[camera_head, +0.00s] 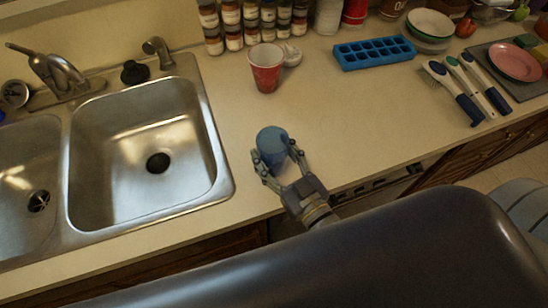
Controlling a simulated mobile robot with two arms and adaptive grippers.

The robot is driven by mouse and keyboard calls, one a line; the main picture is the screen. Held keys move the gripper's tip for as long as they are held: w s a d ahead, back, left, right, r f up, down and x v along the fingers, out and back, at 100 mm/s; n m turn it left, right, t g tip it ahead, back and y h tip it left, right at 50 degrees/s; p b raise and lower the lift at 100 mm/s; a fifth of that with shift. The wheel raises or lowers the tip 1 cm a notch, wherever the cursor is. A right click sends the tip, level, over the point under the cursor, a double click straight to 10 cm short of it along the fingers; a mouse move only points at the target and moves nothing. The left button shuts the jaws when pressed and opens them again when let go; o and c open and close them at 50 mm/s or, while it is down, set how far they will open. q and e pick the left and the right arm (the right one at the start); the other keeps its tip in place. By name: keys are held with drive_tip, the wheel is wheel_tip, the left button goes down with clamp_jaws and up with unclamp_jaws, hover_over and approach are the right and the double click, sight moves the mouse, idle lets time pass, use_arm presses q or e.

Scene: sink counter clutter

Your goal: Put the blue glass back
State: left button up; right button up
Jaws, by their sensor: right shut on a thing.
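The blue glass (272,144) is upright at the front part of the counter, just right of the sink. My right gripper (279,168) is around the glass from the front right, with its fingers shut on it. The glass's lower part is partly hidden by the fingers. I cannot tell whether its base touches the counter. My left gripper is not in view.
A double steel sink (150,150) lies to the left. A red cup (266,68) stands behind the glass. A blue ice tray (373,53), several brushes (463,85) and a pink plate (515,62) are to the right. The counter between glass and brushes is clear.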

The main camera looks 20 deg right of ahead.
drive_tip(key=shift+r, duration=0.1)
drive_tip(key=o, duration=1.2)
drive_tip(key=shift+f, duration=0.2)
drive_tip(key=shift+r, duration=0.1)
drive_tip(key=b+v, duration=0.2)
drive_tip(key=v, duration=0.8)
drive_tip(key=shift+s, duration=0.1)
drive_tip(key=shift+b+v, duration=0.3)
drive_tip(key=shift+v, duration=0.6)
drive_tip(key=shift+r, duration=0.15)
